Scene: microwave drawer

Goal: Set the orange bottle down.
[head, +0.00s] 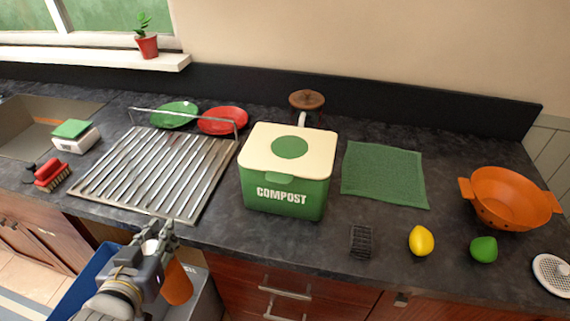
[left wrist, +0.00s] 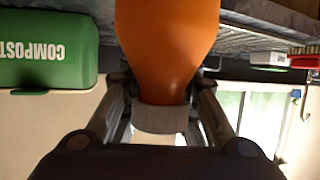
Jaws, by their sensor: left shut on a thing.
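My left gripper (head: 160,237) is in the lower left of the head view, in front of the counter's front edge. It is shut on the orange bottle (head: 177,284), whose orange body hangs below the fingers, partly hidden by the gripper. In the left wrist view the orange bottle (left wrist: 166,45) fills the top middle, and the fingers close around its pale neck (left wrist: 160,118). My right gripper is not in view.
A metal drying rack (head: 150,172) lies on the dark counter near the gripper. The green compost bin (head: 286,192) stands right of it. A blue bin (head: 85,284) and a grey bin (head: 207,300) are below the counter edge. A green cloth, scrubber, lemon, lime and orange colander are further right.

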